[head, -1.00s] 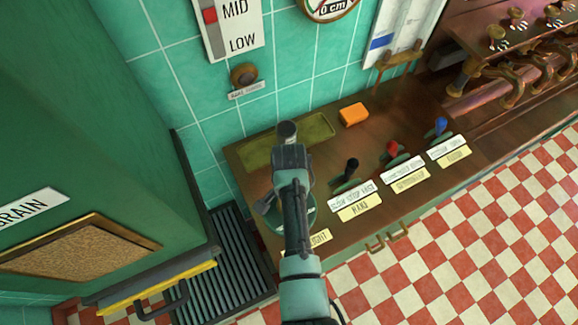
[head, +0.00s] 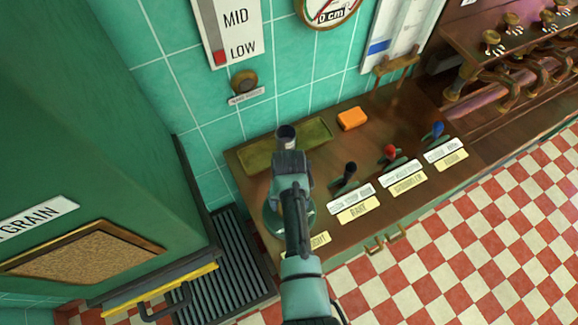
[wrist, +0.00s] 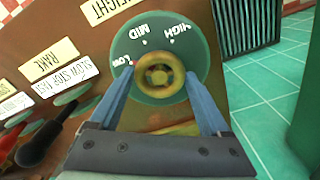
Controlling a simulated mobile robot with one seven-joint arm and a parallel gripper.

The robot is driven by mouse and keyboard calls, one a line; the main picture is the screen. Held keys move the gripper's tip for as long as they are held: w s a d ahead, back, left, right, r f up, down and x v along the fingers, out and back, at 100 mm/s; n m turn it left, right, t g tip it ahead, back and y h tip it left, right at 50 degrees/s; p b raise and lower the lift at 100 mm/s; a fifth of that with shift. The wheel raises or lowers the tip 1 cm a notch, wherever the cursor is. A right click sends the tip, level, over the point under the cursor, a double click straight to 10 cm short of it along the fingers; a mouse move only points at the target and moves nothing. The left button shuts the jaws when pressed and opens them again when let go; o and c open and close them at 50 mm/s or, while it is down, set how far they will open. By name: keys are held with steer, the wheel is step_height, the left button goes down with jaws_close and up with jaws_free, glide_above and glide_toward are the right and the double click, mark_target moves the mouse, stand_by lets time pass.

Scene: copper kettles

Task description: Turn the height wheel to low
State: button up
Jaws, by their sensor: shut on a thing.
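The height wheel (wrist: 160,62) is a small brass-yellow hand wheel in the middle of a round green dial (wrist: 122,42) lettered HIGH, MID and LOW. My gripper (wrist: 160,78) has one blue finger on each side of the wheel and is shut on it. In the head view my arm hides the wheel, and only an edge of the green dial (head: 272,222) shows. A white gauge (head: 236,38) on the tiled wall has MID and LOW marks. Its red marker (head: 220,58) stands at the bottom, beside LOW.
Black (head: 349,169), red (head: 390,152) and blue (head: 437,130) levers stand on the wooden desk right of my arm. An orange block (head: 352,118) lies behind them. A dark floor grate (head: 228,262) and a green cabinet (head: 80,120) are on the left.

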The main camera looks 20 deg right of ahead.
steer(key=shift+n, duration=0.5)
steer(key=o, duration=1.2)
steer(key=shift+r, duration=0.15)
step_height(320, 180, up, 13)
steer(key=b, duration=0.1)
